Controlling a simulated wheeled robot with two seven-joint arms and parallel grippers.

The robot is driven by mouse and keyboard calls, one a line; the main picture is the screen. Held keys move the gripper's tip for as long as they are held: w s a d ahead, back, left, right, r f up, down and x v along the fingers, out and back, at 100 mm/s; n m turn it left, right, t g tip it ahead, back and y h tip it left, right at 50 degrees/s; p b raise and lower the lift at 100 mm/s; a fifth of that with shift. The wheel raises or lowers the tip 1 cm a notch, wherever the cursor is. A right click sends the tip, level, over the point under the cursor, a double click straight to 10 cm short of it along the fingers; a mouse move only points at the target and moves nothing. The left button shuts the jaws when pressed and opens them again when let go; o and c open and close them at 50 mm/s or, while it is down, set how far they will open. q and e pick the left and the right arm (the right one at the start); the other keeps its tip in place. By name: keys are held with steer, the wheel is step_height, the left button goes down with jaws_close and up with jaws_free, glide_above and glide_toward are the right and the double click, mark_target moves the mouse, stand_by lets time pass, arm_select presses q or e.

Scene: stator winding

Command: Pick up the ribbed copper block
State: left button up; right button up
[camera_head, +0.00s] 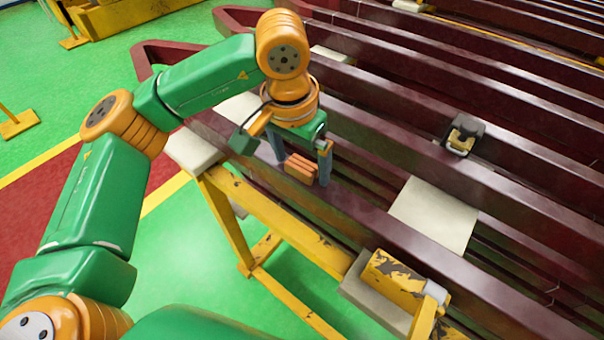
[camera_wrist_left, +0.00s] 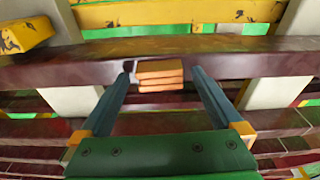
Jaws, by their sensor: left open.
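The ribbed copper block (camera_head: 301,168) is a small orange-brown piece with grooves along it, on a dark red bar near the frame's edge. It also shows in the left wrist view (camera_wrist_left: 160,76), between the far ends of the fingers. My left gripper (camera_head: 303,172) is open and points down at the bar, with one blue-grey finger on each side of the block. In the left wrist view the left gripper (camera_wrist_left: 163,67) shows a gap to the block on the right; the left fingertip is closer to it. My right gripper is in neither view.
Long dark red bars (camera_head: 455,185) run across the right side, with gaps between them. A yellow stand (camera_head: 280,224) with pale pads supports them. A dark fitting (camera_head: 464,135) sits on a bar to the right. Green floor (camera_head: 190,245) is open at left.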

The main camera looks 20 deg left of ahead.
arm_select(q)
steer(key=shift+w, duration=0.3)
steer(key=c, duration=0.4)
steer(key=shift+s+r, duration=0.2)
steer(key=shift+s, duration=0.25)
steer(key=c, duration=1)
jaws_close()
steer(key=shift+w+f, duration=0.1)
steer(key=shift+w, duration=0.15)
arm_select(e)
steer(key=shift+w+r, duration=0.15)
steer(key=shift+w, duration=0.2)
